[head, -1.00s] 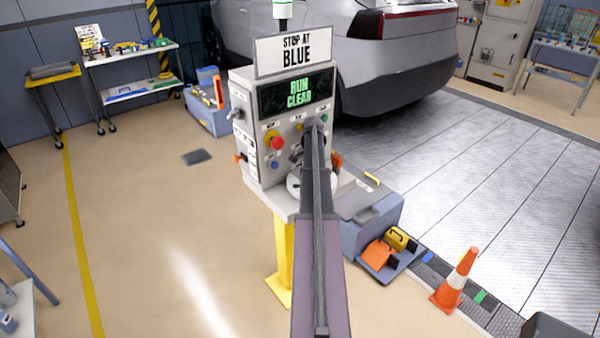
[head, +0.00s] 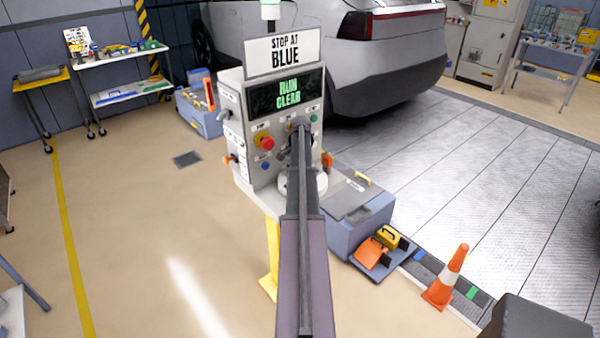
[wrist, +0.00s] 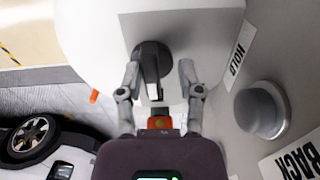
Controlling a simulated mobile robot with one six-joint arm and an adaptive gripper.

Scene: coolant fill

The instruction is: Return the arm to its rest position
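My gripper (wrist: 159,75) is in front of a control panel (head: 235,120). In the wrist view its two fingers are spread wide, with a dark handle (wrist: 151,62) between them. The left fingertip looks close to the handle; a gap shows on the right. I cannot tell whether either finger touches it. In the head view my arm covers most of the gripper and the lower middle of the panel. The panel's screen (head: 288,93) reads "RUN CLEAR", and the sign (head: 283,50) above reads "STOP AT BLUE".
A grey knob (wrist: 262,110) sits right of the gripper. The panel also has a red button (head: 267,143). A blue-grey chest (head: 362,212), an orange cone (head: 446,277) and a car (head: 395,60) stand to the right. The floor at left is mostly clear.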

